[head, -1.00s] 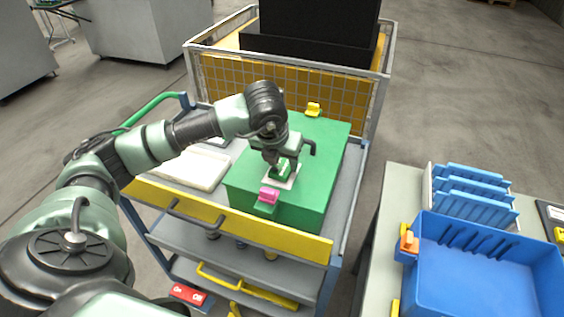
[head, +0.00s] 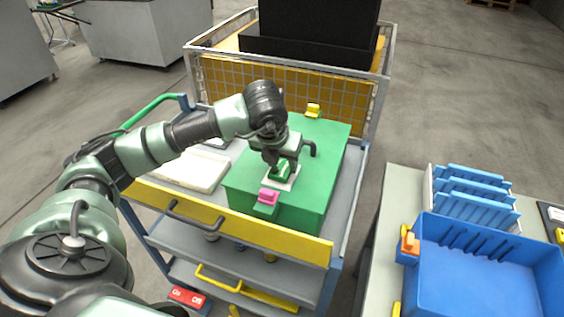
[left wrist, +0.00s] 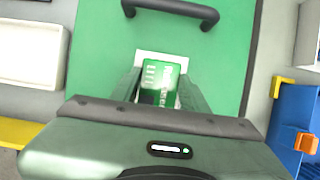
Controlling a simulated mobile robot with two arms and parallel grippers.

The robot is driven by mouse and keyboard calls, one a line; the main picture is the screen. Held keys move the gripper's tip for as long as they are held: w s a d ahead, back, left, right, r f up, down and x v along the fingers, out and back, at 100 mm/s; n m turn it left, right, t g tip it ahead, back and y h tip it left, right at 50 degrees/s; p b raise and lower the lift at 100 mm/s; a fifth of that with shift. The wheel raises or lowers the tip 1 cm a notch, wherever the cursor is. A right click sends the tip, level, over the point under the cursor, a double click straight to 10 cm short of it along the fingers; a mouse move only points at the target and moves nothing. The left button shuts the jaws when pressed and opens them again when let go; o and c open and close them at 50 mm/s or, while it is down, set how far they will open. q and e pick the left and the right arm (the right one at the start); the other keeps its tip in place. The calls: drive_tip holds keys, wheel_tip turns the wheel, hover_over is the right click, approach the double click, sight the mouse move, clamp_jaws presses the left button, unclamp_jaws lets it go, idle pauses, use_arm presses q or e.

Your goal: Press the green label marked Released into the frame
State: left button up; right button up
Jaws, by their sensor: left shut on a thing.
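The green label (left wrist: 160,80) with white print is held between the fingers of my left gripper (left wrist: 158,98), which is shut on it. In the left wrist view it lies over the white frame (left wrist: 181,58) on top of the green box. In the head view the left gripper (head: 281,172) points down at the white frame (head: 293,181), with the green label (head: 279,172) at its fingertips. The label covers much of the frame. I cannot tell whether the label touches it or sits fully inside. My right gripper is not in view.
The green box (head: 325,150) stands on a cart, with a black handle (left wrist: 170,8), a pink clip (head: 268,196) and a yellow clip (head: 313,110). A mesh cage (head: 290,85) stands behind. A blue bin (head: 480,285) is on the table at right. A white tray (head: 190,172) lies left.

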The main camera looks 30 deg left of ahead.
use_arm(q)
drive_tip(key=shift+b, duration=0.35)
idle(0.7)
drive_tip(key=shift+f, duration=0.1)
drive_tip(key=shift+f+b, duration=0.3)
drive_tip(key=shift+b, duration=0.35)
drive_tip(key=o, duration=1.4)
drive_tip(key=o, duration=0.5)
